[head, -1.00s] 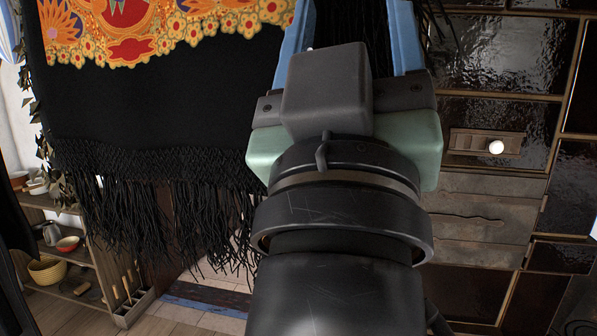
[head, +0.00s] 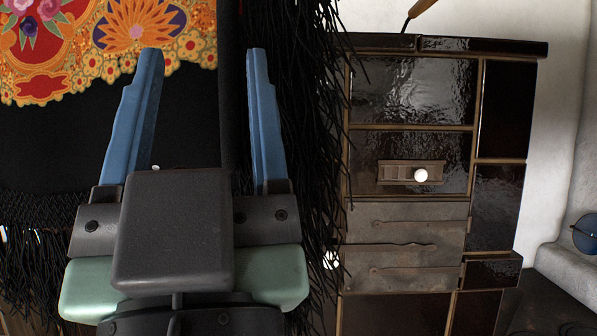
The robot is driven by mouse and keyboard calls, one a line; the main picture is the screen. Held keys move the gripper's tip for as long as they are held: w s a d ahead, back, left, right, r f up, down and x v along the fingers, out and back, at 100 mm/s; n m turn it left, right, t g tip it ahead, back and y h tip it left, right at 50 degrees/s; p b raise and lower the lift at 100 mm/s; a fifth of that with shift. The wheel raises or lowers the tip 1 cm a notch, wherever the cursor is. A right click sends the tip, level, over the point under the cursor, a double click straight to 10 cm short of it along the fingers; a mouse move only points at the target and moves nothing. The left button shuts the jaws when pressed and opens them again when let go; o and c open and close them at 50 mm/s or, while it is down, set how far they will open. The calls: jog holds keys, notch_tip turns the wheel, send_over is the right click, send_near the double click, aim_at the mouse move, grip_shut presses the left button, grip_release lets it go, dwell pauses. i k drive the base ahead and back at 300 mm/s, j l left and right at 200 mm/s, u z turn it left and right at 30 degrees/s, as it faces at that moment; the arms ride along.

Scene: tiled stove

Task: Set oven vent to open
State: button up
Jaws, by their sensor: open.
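The oven vent (head: 397,173) is a small slotted metal plate on the dark tiled stove (head: 412,95), right of centre in the head view. Its round white knob (head: 421,175) is at the right part of the plate. My gripper (head: 204,62) is open and empty, its two blue fingers pointing up in the picture. It is left of the vent and apart from it, in front of a black fringed cloth. Both fingers show in full.
The black cloth (head: 60,150) with embroidered flowers hangs at the left, and its fringe (head: 318,130) hangs beside the stove's left edge. Rusty metal panels (head: 400,262) are below the vent. A white wall (head: 560,110) is at the right.

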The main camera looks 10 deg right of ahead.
aim_at(420, 174)
jog(key=i+l, duration=0.15)
jog(key=l, duration=0.25)
jog(key=i+l, duration=0.1)
jog(key=l, duration=0.3)
jog(key=i+l+u, duration=0.1)
jog(key=l, duration=0.35)
